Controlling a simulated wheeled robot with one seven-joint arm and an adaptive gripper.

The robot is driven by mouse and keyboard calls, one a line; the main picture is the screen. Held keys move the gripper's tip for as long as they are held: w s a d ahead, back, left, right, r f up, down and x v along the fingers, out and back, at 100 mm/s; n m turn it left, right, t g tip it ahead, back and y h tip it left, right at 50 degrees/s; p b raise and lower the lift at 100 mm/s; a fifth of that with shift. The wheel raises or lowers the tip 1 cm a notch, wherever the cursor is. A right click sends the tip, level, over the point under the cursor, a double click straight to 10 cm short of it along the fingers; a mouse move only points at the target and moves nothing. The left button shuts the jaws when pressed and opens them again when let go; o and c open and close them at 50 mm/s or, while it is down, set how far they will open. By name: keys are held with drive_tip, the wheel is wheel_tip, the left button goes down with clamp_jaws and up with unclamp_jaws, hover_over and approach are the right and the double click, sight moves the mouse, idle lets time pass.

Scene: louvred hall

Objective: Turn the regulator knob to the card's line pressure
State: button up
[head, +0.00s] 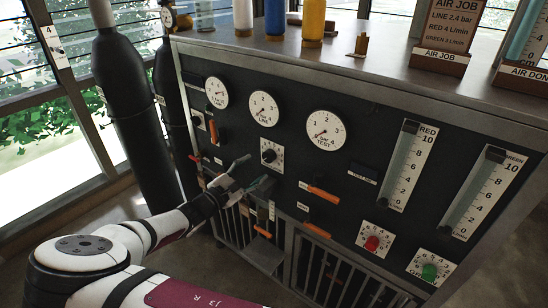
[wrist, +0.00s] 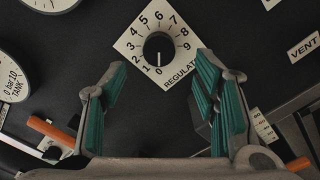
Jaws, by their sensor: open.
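The regulator knob (head: 268,156) is a round black knob on a white dial plate on the dark panel. In the wrist view the knob (wrist: 158,47) is between and just beyond my fingertips, and its white mark points at 0. My gripper (head: 256,173) is open in front of the panel, slightly below the knob; its teal-padded fingers (wrist: 160,80) are apart and empty. The job card (head: 460,22) on the bench top reads LINE 2.4 bar, RED 4 L/min, GREEN 3 L/min. The line gauge (head: 263,108) sits above the knob; its needle is too small to read exactly.
The tank gauge (head: 216,92) and test gauge (head: 326,130) flank the line gauge. Orange-handled levers (head: 323,194) stick out near my gripper. Red (head: 372,243) and green (head: 429,271) knobs sit lower right, below flow tubes (head: 405,165). A dark cylinder (head: 137,110) stands at left.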

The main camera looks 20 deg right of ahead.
sight(267, 158)
drive_tip(key=b+x, duration=0.1)
drive_tip(key=x, duration=0.5)
drive_tip(key=shift+w+d+f+b, duration=0.1)
drive_tip(key=shift+w+d+b, duration=0.05)
drive_tip(key=shift+w+b, duration=0.15)
drive_tip(key=shift+w+d, duration=0.15)
drive_tip(key=shift+d, duration=0.2)
drive_tip(key=shift+c, duration=0.2)
clamp_jaws()
